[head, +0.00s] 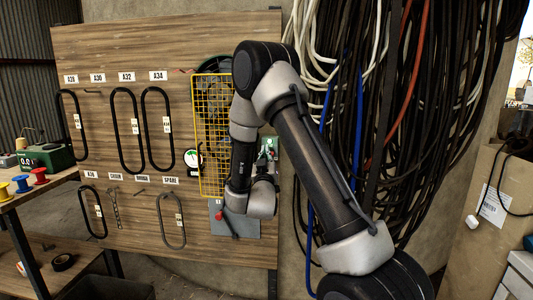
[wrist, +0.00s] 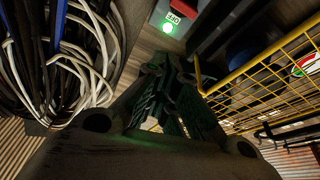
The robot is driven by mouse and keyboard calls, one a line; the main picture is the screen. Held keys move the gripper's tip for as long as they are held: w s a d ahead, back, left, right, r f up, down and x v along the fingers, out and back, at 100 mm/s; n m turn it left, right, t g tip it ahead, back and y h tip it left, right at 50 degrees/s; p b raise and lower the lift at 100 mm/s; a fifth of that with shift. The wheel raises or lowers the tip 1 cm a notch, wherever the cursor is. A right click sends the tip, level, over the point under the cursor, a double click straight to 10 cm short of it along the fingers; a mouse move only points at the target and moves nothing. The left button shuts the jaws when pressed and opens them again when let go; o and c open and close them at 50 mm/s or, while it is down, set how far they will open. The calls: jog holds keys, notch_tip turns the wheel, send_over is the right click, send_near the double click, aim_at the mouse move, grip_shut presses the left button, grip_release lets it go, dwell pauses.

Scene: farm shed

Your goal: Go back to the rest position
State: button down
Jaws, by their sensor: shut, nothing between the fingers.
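My gripper (wrist: 165,75) shows in the wrist view with its dark fingers together and nothing between them. It points toward the tool board (head: 150,220), near a box with a lit green lamp (wrist: 168,28) and a label reading OFF. In the head view my arm reaches up and folds down in front of the board, right of the yellow wire guard (head: 212,130). The gripper itself is mostly hidden there behind the wrist links. The guard is also at the right of the wrist view (wrist: 265,80).
Black, white and blue cables (head: 400,130) hang in a thick bundle just right of and behind my arm. Several black belts (head: 125,130) hang on the left of the board. A bench with spools (head: 40,177) stands far left, a cardboard box (head: 490,215) at right.

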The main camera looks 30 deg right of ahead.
dwell(0.4)
jog(key=a+f+n+g+y, duration=0.1)
jog(key=a+f+g+y, duration=0.25)
jog(key=f, duration=0.55)
jog(key=a+f+g+y, duration=0.2)
jog(key=f+g+y, duration=0.25)
jog(key=f, duration=0.45)
jog(key=s+a+n+g+y, duration=0.1)
jog(key=s+a+g+y, duration=0.25)
jog(key=s, duration=0.45)
jog(key=s+d+r+g, duration=0.1)
jog(key=s+r, duration=0.6)
jog(key=s, duration=0.3)
jog(key=s+d+r+g, duration=0.1)
jog(key=s+r, duration=0.7)
jog(key=s, duration=0.2)
jog(key=s+d+r+n+g, duration=0.1)
jog(key=s+r, duration=0.6)
jog(key=s, duration=0.4)
jog(key=shift+d+r+h, duration=0.2)
jog(key=shift+d+h, duration=0.15)
